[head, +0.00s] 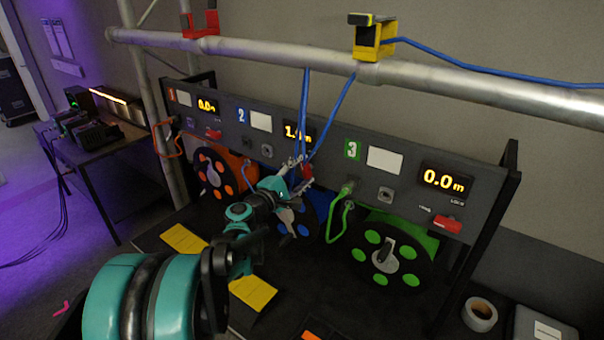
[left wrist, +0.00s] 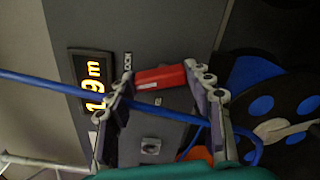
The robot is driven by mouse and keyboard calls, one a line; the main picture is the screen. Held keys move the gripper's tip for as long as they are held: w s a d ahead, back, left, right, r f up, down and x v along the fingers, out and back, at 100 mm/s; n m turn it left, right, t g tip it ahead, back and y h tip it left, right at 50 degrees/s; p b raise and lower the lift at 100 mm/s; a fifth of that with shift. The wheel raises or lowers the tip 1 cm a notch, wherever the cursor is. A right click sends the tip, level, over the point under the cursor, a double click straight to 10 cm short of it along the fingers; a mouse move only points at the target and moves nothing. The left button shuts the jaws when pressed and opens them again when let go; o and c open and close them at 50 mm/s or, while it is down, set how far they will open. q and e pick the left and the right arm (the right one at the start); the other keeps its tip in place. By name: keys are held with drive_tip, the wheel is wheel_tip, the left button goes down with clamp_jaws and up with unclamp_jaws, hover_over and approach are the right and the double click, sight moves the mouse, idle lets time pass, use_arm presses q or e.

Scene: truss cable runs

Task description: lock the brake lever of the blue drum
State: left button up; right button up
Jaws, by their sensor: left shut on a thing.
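The blue drum (head: 312,212) is under panel number 2, partly hidden by my left arm; it also shows in the left wrist view (left wrist: 262,104). Its red brake lever (left wrist: 160,77) is on the grey panel, near a LOCK label and the lit display (left wrist: 92,82), which reads 1.9 m. My left gripper (head: 302,170) is at this lever. In the left wrist view, its fingers (left wrist: 159,79) stand at either end of the red lever and are shut on it. A blue cable (head: 338,112) runs from the truss down to this panel, close to the gripper. My right gripper is out of view.
An orange drum (head: 222,172) is to the left and a green drum (head: 385,256) to the right, each with a red lever above it. A truss tube (head: 285,56) with red and yellow clamps crosses above. A tape roll (head: 480,313) lies at lower right.

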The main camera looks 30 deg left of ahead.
use_arm(q)
drive_tip(key=shift+d+m, duration=0.1)
drive_tip(key=shift+m, duration=1.9)
drive_tip(key=o, duration=1.1)
drive_tip(key=shift+o, duration=0.2)
drive_tip(key=shift+s, duration=0.1)
drive_tip(key=s, duration=1.2)
drive_tip(key=shift+a, duration=0.45)
drive_tip(key=shift+w, duration=0.1)
